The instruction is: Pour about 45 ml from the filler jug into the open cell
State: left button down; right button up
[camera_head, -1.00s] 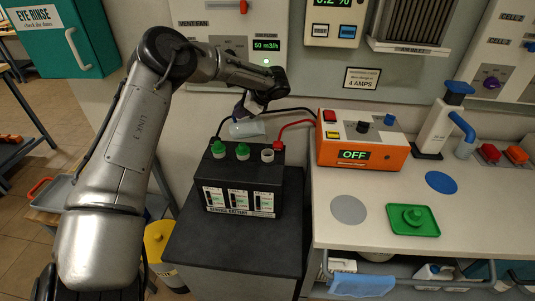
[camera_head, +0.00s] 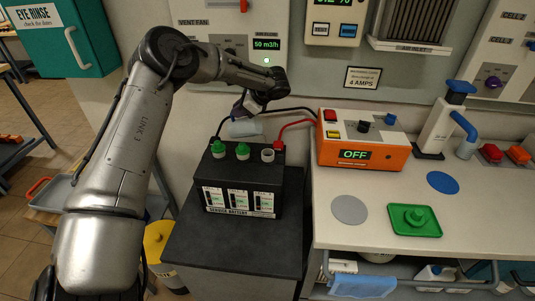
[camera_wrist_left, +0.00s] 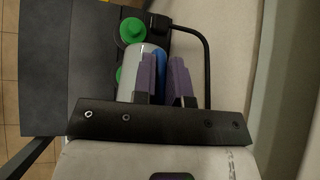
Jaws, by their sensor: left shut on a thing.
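My left gripper (camera_head: 245,112) is shut on the filler jug (camera_head: 243,129), a pale jug lying strongly tilted behind the battery (camera_head: 240,190). In the left wrist view, the purple fingers (camera_wrist_left: 166,65) close around the jug's blue handle, and the pale jug body (camera_wrist_left: 130,72) shows beside them. The open cell (camera_head: 267,155) is the uncapped pale ring at the right of the battery top. The jug is behind and left of this opening. Its contents and any stream cannot be made out. My right gripper is out of view.
Green caps (camera_head: 218,147) sit on the other cells. A red clamp and cable (camera_head: 279,146) stand right beside the open cell. The orange charger (camera_head: 362,143) reads OFF. A loose green cap (camera_head: 414,215) lies on a green tray (camera_head: 429,229).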

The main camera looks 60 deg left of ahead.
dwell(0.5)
pick_arm(q)
jog(key=shift+w+d+f, duration=0.1)
jog(key=shift+d, duration=0.05)
jog(key=shift+g, duration=0.3)
dwell(0.5)
